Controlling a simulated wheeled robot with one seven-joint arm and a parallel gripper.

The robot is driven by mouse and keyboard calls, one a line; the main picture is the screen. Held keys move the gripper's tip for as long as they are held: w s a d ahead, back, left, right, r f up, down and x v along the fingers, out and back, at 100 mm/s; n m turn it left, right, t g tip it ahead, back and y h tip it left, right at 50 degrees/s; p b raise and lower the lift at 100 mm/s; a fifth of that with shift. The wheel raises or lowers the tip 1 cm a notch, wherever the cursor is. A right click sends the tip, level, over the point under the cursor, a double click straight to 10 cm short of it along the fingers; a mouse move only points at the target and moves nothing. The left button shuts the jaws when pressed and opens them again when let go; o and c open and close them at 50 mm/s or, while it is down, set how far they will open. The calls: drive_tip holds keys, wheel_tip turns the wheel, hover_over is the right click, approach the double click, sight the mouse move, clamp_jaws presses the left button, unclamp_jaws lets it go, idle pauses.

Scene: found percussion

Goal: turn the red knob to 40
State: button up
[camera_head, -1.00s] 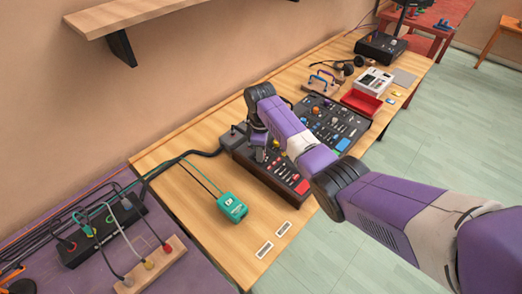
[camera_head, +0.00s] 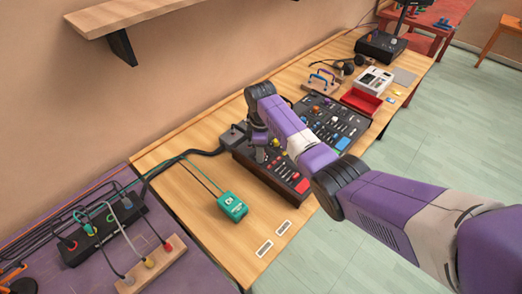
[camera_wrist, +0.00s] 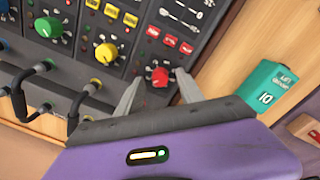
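The red knob (camera_wrist: 160,77) sits on a dark panel in the wrist view, with a white scale around it and several red buttons above it. My gripper (camera_wrist: 157,80) is open, with one grey finger on each side of the red knob. Gaps show between the knob and both fingers, so it is not gripped. I cannot read the knob's setting. In the head view my arm reaches over the near-left part of the panel (camera_head: 283,174), and the red knob cannot be made out there.
Green (camera_wrist: 48,27) and yellow (camera_wrist: 106,53) knobs are left of the red one. Black cable loops (camera_wrist: 88,98) stand near the panel's edge. A teal meter (camera_head: 232,206) lies left of the panel in the head view. Bare wood lies around the meter.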

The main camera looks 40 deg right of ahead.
drive_tip(key=shift+s+a+r+b, duration=0.1)
drive_tip(key=shift+r+b, duration=0.15)
drive_tip(key=shift+r, duration=1.7)
drive_tip(key=shift+s+a+r+b, duration=0.1)
drive_tip(key=shift+r+b, duration=0.15)
drive_tip(key=shift+r, duration=1.7)
